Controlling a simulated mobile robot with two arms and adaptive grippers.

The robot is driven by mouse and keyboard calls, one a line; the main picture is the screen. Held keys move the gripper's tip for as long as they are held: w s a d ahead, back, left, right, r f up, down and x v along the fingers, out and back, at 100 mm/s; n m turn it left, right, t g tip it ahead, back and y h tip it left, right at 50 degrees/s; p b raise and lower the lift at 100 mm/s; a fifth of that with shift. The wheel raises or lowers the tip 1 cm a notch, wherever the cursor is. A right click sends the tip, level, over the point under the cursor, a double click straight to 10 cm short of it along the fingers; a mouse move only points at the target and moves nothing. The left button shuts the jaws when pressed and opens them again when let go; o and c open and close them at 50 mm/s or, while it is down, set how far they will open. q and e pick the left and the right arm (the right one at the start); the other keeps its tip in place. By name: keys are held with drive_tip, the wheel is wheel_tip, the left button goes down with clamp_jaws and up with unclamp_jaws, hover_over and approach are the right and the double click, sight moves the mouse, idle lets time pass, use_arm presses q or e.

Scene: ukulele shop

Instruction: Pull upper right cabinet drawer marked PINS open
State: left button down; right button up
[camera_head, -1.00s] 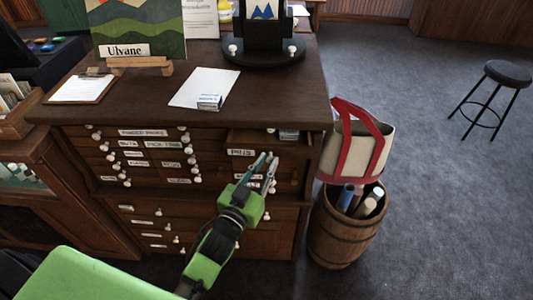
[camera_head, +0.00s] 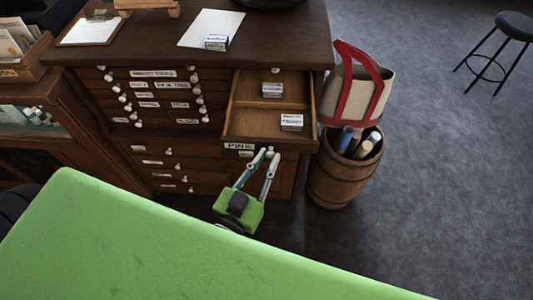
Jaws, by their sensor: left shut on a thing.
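The drawer marked PINS (camera_head: 239,147) at the upper right of the dark wooden cabinet (camera_head: 180,172) is pulled well out, and I see down into it. Two small white-and-dark boxes lie inside: one towards the back (camera_head: 272,90) and one near the front right (camera_head: 291,122). My left gripper (camera_head: 265,154) is in front of the drawer front, just right of the PINS label. It is shut on the drawer's knob, which its fingertips mostly hide. My right gripper is not in view.
A clipboard (camera_head: 91,30), a white sheet (camera_head: 211,28) and a small box (camera_head: 216,42) lie on the cabinet top. A barrel (camera_head: 338,185) of rolls and a red-handled bag (camera_head: 352,95) stand close to the right. Open carpet lies further right, around a stool (camera_head: 516,25).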

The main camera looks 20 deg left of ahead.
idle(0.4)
use_arm(q)
drive_tip(key=c, duration=1.9)
unclamp_jaws()
drive_tip(key=shift+s, duration=0.1)
drive_tip(key=s, duration=0.4)
drive_tip(key=s+a, duration=0.1)
drive_tip(key=s, duration=0.7)
drive_tip(key=shift+a, duration=0.15)
drive_tip(key=shift+w, duration=0.1)
